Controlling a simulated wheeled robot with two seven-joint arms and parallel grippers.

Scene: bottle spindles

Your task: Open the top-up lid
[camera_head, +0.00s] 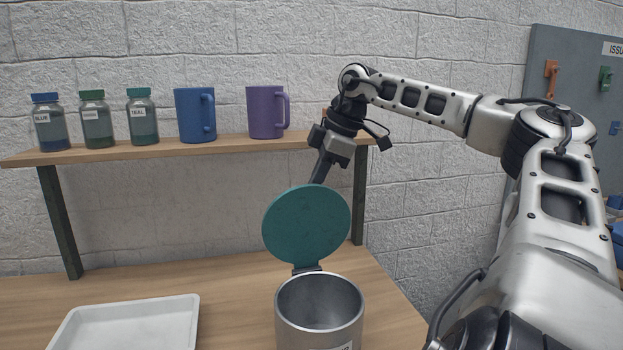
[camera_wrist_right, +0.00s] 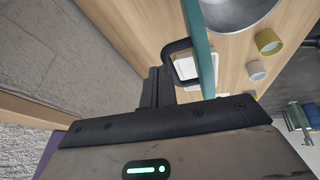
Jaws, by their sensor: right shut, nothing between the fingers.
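A metal canister (camera_head: 320,315) stands at the front of the table. Its round teal lid (camera_head: 306,228) is swung up on the rear hinge (camera_head: 306,268) and stands roughly upright, so the canister's mouth is open. In the right wrist view the lid (camera_wrist_right: 200,50) is seen nearly edge-on, with a dark loop handle (camera_wrist_right: 170,62) on it and part of the canister's rim (camera_wrist_right: 238,12) beyond. My right gripper (camera_head: 318,175) is shut and empty, behind the lid's top edge. Its fingers (camera_wrist_right: 160,88) are close to the handle; I cannot tell if they touch it. My left gripper is out of view.
A shelf (camera_head: 225,148) behind holds several labelled bottles (camera_head: 97,120), a blue mug (camera_head: 194,115) and a purple mug (camera_head: 265,112). A white tray (camera_head: 130,325) lies at front left. A yellow-topped item (camera_wrist_right: 269,41) and a small white one (camera_wrist_right: 256,70) show in the wrist view.

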